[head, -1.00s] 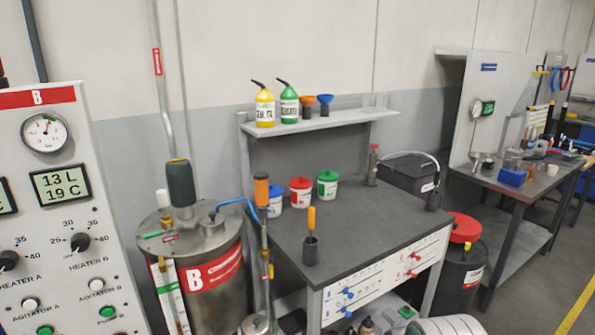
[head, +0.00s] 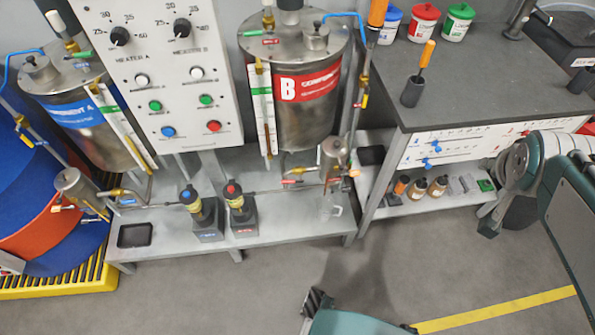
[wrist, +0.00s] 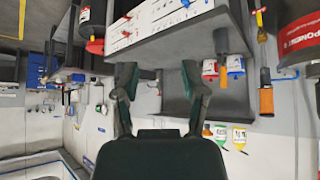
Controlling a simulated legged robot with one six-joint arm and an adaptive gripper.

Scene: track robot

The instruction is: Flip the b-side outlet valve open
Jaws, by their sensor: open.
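The B component tank (head: 305,105), with its red label, stands at the middle of the head view. Under it a brass outlet valve (head: 297,171) with a small red handle (head: 292,182) sits on the pipe close above the lower shelf. The handle appears to lie roughly along the pipe; its exact angle is too small to tell. My gripper (wrist: 160,78) is open and empty in the wrist view, which shows the room turned over. The outlet valve cannot be made out there, and the gripper is apart from everything around it.
Two pumps, one blue-topped (head: 202,212) and one red-topped (head: 238,208), stand on the shelf (head: 290,232) left of the valve. The A tank (head: 75,110) is at left. A workbench (head: 470,80) stands at right.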

